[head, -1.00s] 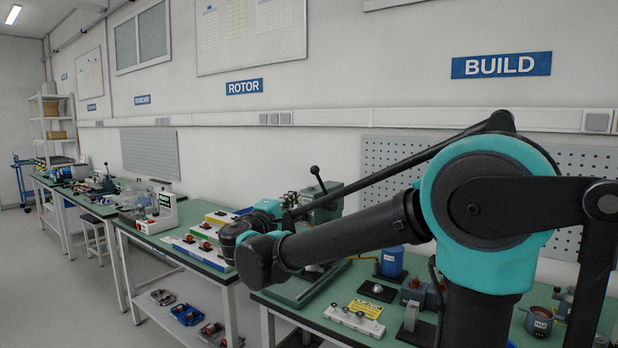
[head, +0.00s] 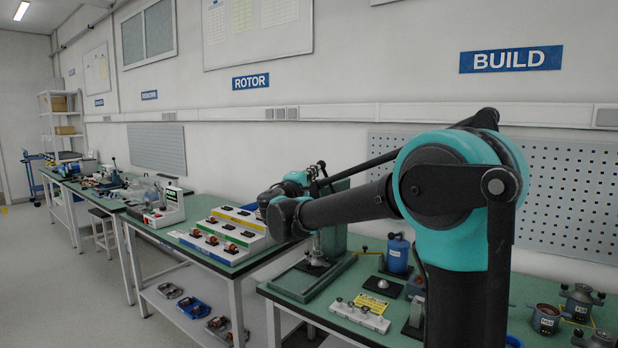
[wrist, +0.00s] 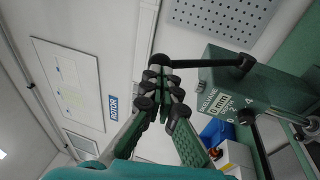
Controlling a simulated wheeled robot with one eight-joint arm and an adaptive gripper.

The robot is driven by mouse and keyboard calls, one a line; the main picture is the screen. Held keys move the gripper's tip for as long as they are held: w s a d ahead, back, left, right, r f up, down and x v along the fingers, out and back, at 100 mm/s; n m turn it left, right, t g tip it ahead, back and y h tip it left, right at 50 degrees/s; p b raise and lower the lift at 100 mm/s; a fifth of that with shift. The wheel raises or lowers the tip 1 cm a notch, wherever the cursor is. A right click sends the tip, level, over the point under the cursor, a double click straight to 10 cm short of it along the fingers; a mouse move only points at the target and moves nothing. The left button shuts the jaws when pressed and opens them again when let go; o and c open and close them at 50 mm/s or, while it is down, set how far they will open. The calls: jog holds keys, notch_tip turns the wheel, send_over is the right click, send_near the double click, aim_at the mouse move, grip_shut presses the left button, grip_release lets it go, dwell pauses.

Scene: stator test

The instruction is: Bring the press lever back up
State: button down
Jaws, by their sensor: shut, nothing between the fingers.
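The press (head: 336,212) is a green column on a green base, at the front bench's left end, partly hidden behind my arm. In the wrist view its green head (wrist: 265,92) shows a white label. Its black lever (wrist: 215,63) runs from a pivot on the head to a round knob, and points up in the room. The knob (head: 321,164) stands above the press head. My gripper (wrist: 158,82) is shut and empty, with its fingertips close beside the knob end. I cannot tell whether they touch. In the head view my gripper (head: 312,180) is small and partly hidden.
The front green bench holds a blue canister (head: 397,252), a yellow card (head: 372,303) and a white strip with knobs (head: 358,317). White trays (head: 220,246) of parts stand on the bench to the left.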

jog(key=shift+w+d+r, duration=0.1)
jog(key=shift+w+d, duration=0.05)
jog(key=shift+w, duration=0.1)
jog(key=shift+r, duration=0.1)
jog(key=w+d+r+g+y, duration=0.1)
jog(key=w+d+r+g, duration=0.1)
jog(key=w+d, duration=0.3)
jog(key=w+d+r+m+g+y, duration=0.1)
jog(key=w+d+r+g, duration=0.2)
jog(key=w, duration=0.5)
jog(key=shift+d+r+g+y, duration=0.35)
jog(key=shift+d+r, duration=0.5)
jog(key=shift+r, duration=0.4)
jog(key=shift+w, duration=0.1)
